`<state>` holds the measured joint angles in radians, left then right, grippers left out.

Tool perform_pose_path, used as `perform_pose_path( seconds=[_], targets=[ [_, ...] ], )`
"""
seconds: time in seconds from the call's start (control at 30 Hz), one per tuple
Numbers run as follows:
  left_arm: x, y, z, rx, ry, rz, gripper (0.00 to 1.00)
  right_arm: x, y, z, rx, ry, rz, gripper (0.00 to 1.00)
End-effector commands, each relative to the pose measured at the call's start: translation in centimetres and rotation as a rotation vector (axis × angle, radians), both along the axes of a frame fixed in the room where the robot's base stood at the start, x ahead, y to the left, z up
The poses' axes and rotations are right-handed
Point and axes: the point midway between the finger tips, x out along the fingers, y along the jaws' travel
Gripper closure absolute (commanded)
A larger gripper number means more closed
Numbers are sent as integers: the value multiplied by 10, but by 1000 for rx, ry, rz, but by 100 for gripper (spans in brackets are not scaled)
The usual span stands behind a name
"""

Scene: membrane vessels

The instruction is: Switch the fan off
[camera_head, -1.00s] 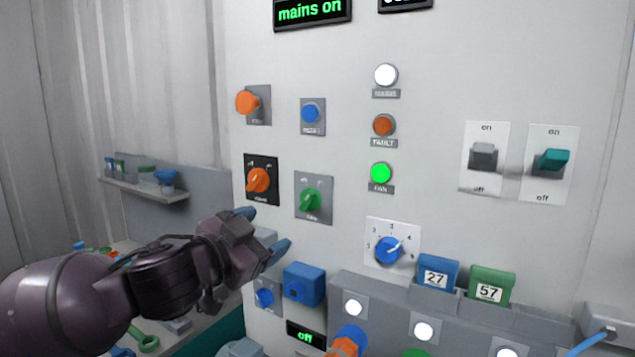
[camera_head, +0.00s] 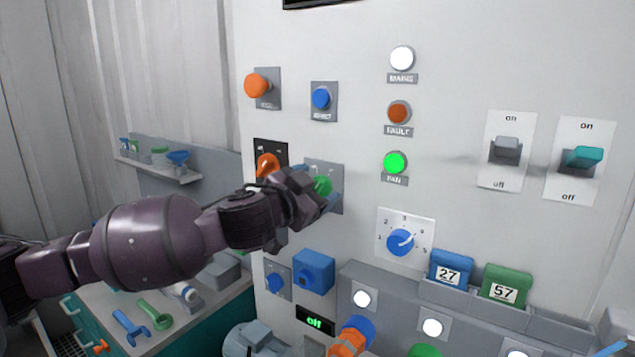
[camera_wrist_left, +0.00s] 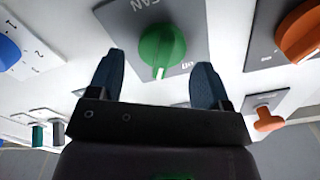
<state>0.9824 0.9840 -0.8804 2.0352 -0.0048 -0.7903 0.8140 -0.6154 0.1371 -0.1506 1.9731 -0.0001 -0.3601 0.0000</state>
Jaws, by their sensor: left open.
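The green fan knob (camera_head: 322,186) sits on a grey plate on the panel, partly hidden by my gripper. It also shows in the left wrist view (camera_wrist_left: 162,50), on its plate marked FAN. Its white mark points toward the gripper side of that picture. My left gripper (camera_head: 327,199) is open in front of the knob. In the left wrist view the blue fingertips (camera_wrist_left: 157,72) are on either side of the knob, and I see no contact. The green FAN lamp (camera_head: 395,162) is lit. My right gripper is out of view.
An orange rotary knob (camera_head: 268,166) is close left of the fan knob. A blue dial (camera_head: 401,242) is lower right. Blue (camera_head: 313,271) and grey housings project below. The panel face between the knobs and lamps is free.

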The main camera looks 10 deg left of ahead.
Motion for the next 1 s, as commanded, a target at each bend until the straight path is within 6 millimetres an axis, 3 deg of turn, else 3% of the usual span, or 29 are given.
perform_pose_path(
  seconds=[0.47, 0.77, 1.0],
  targets=[
    [10, -4, 0, 0, 0, -1, 30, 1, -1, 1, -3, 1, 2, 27],
    [10, -4, 0, 0, 0, -1, 75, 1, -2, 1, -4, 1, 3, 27],
    [10, -4, 0, -21, 9, -1, 75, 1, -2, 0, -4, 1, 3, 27]
  ],
)
